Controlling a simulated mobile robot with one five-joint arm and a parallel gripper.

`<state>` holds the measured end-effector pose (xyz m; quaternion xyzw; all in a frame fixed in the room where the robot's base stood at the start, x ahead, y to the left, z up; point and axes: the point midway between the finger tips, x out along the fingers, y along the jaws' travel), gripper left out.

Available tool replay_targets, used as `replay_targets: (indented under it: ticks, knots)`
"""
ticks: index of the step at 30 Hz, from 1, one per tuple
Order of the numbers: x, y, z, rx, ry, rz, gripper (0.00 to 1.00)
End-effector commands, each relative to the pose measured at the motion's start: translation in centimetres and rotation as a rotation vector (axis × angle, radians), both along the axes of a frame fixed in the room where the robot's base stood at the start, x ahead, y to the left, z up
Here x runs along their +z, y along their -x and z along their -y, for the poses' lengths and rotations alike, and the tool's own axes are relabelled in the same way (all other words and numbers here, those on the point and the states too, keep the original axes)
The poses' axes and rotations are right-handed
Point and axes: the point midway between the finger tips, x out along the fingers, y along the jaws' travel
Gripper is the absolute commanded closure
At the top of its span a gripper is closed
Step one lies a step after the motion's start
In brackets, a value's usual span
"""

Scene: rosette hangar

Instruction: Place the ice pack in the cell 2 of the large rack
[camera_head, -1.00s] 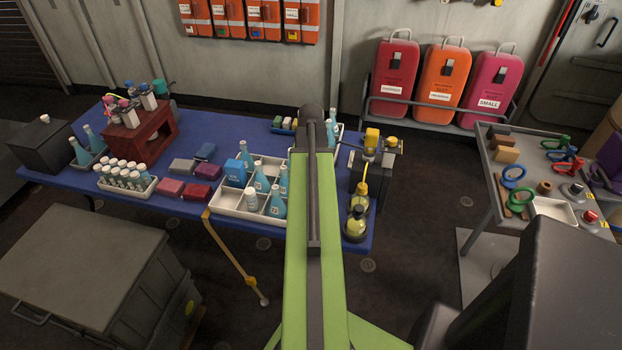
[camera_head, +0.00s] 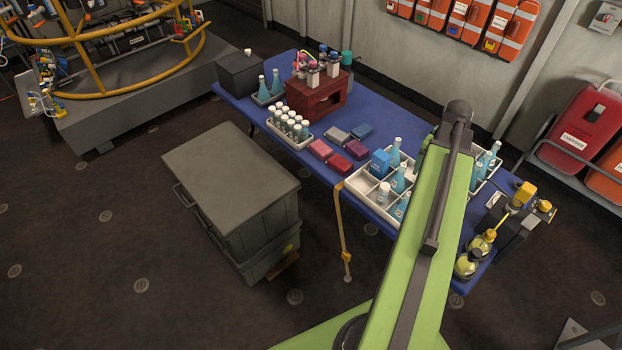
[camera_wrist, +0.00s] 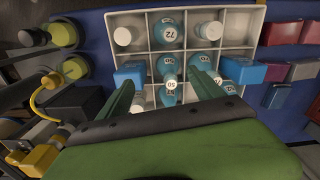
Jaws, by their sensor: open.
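The large rack (camera_head: 362,198) is a white divided tray on the blue table, partly hidden by my arm in the head view. In the wrist view the rack (camera_wrist: 263,22) holds several teal bottles and white-capped containers. A blue block (camera_head: 380,163) sits in its left part; it also shows in the wrist view (camera_wrist: 243,70). Another blue block (camera_wrist: 130,73) lies at the rack's left side in the wrist view. I cannot tell which block is the ice pack; cell numbers are not readable. My gripper (camera_wrist: 162,78) is open over the rack, its fingers either side of the bottles.
Red, grey and blue packs (camera_head: 321,149) lie left of the rack. Beyond are a vial tray (camera_head: 290,125) and a dark red stand (camera_head: 318,95). Yellow-topped flasks (camera_head: 481,243) stand at the table's right end. A grey crate (camera_head: 232,180) stands on the floor in front.

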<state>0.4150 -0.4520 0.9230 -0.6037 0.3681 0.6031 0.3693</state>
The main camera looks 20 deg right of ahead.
Motion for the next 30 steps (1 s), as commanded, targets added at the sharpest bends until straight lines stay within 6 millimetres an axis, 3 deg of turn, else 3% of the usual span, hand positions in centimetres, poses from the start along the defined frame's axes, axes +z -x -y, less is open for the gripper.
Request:
replay_targets:
  ticks: [1,3,5,6,9,12,15,18,20,30]
  knots:
    - [0.0,-3.2,-3.8,0.101,0.000,0.001,0.24]
    - [0.0,-7.3,-9.5,0.253,0.000,0.000,0.24]
    - [0.0,-10.2,-14.7,0.384,0.000,0.000,0.24]
    - [0.0,-11.8,-18.2,0.470,0.000,0.000,0.24]
    - [0.1,-14.6,-27.1,0.683,0.000,0.000,0.24]
    - [0.1,-15.8,-35.0,0.868,0.001,0.001,0.24]
    - [0.1,-15.9,-40.8,1.002,0.002,0.000,0.24]
    - [0.1,-15.7,-44.3,1.077,0.002,0.000,0.24]
    - [0.1,-15.7,-45.2,1.097,0.002,0.000,0.24]
    - [0.1,-15.7,-45.3,1.101,0.002,0.001,0.24]
